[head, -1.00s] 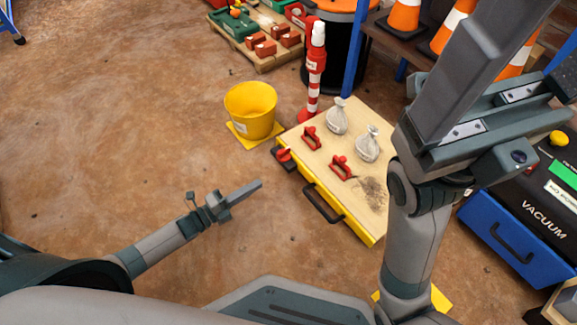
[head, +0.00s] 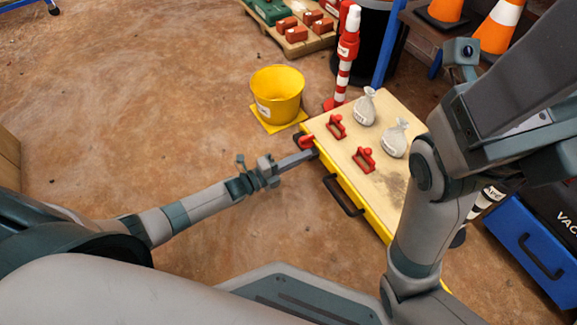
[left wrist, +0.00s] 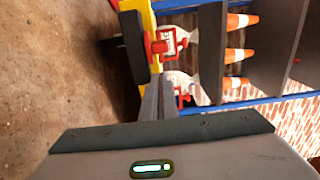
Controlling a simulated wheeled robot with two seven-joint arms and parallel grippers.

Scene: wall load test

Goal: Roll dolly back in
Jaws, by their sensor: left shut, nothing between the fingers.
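The dolly (head: 352,203) is a low yellow-sided cart with a pale wooden top and a black pull handle (head: 343,195) on its near side. Two red handled blocks (head: 336,126) and two grey tied bags (head: 393,138) stand on top. A red knob (head: 306,142) sticks out at its left corner. My left gripper (head: 310,154) is shut and empty, its tips close to that corner just below the knob; contact is unclear. In the left wrist view the shut fingers (left wrist: 159,88) point at the red knob (left wrist: 158,47). My right arm hides the dolly's right side; its fingers do not show.
A yellow bucket (head: 277,92) stands on a yellow mat just beyond the left corner. A red-and-white post (head: 347,60) and a blue upright (head: 388,50) stand behind. A blue vacuum case (head: 530,240) is at right. Floor at left is clear.

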